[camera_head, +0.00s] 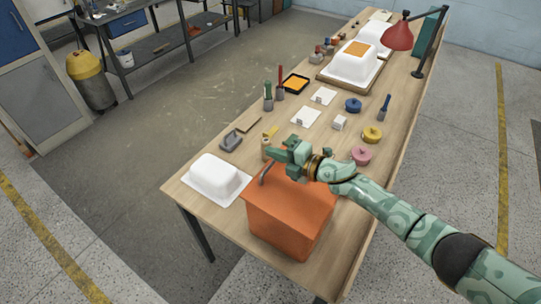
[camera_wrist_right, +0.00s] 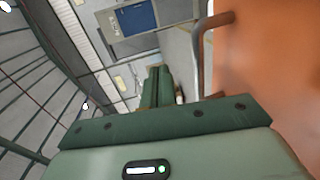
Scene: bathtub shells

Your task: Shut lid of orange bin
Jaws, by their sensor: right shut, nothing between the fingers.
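The orange bin (camera_head: 283,228) stands at the near end of the wooden table. A flat orange panel, its lid (camera_head: 305,196), covers the top; I cannot tell whether it sits fully flush. A grey bar handle (camera_head: 266,173) shows at the lid's left edge, and also in the wrist view (camera_wrist_right: 200,55) beside a plain orange surface (camera_wrist_right: 262,60). My right gripper (camera_head: 279,152) is over the far side of the bin, shut and empty, hiding part of the lid's far edge. Whether it touches the lid is unclear. My left gripper is out of view.
A white tub shell (camera_head: 214,177) lies left of the bin. A pink round pot (camera_head: 361,156) and a yellow one (camera_head: 372,135) stand behind to the right. A grey tray (camera_head: 231,140) and several tools lie farther back. A red lamp (camera_head: 398,37) stands far right.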

